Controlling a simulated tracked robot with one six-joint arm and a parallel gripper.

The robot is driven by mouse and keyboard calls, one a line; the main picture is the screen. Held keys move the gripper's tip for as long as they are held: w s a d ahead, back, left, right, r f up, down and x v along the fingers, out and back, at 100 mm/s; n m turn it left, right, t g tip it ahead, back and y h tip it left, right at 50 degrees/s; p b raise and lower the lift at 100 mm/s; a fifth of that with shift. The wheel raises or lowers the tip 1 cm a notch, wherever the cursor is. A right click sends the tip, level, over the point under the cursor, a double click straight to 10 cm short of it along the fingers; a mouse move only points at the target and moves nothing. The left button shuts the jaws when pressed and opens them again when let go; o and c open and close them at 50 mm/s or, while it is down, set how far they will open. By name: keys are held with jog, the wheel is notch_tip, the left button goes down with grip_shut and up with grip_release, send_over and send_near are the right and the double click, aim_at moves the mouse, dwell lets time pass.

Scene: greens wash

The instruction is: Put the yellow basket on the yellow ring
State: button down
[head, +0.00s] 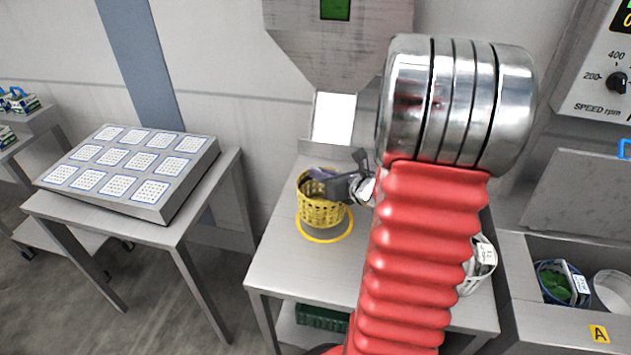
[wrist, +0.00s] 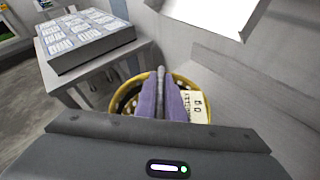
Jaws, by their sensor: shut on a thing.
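The yellow basket (head: 321,212) is a round mesh basket above the metal table in the head view. The yellow ring (head: 325,240) is marked on the table top directly below it; the basket covers its far part. I cannot tell whether the basket touches the table. My gripper (head: 326,178) is shut on the basket at its upper rim. In the wrist view the purple fingers of my gripper (wrist: 161,97) close over the basket's rim, and the basket (wrist: 190,83) shows around and behind them. A white label with dark print shows beside the fingers. Most of the basket's inside is hidden.
The metal table (head: 279,262) has free room left of the ring. A chute (head: 333,118) hangs just behind the basket. A white basket (head: 481,263) is partly hidden by my arm at right. A side table with a panel (head: 135,170) stands left.

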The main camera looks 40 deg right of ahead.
aim_at(311, 179)
jog(key=shift+s+d+f, duration=0.25)
jog(key=shift+f, duration=0.25)
jog(key=shift+w+a+f, duration=0.1)
jog(key=shift+a+f, duration=0.05)
jog(key=shift+f, duration=0.5)
jog(key=shift+w+a+f, duration=0.1)
jog(key=shift+f, duration=0.5)
jog(key=c, duration=1.8)
grip_release()
jog(key=shift+s, duration=0.1)
jog(key=shift+c, duration=0.2)
jog(key=v, duration=1.2)
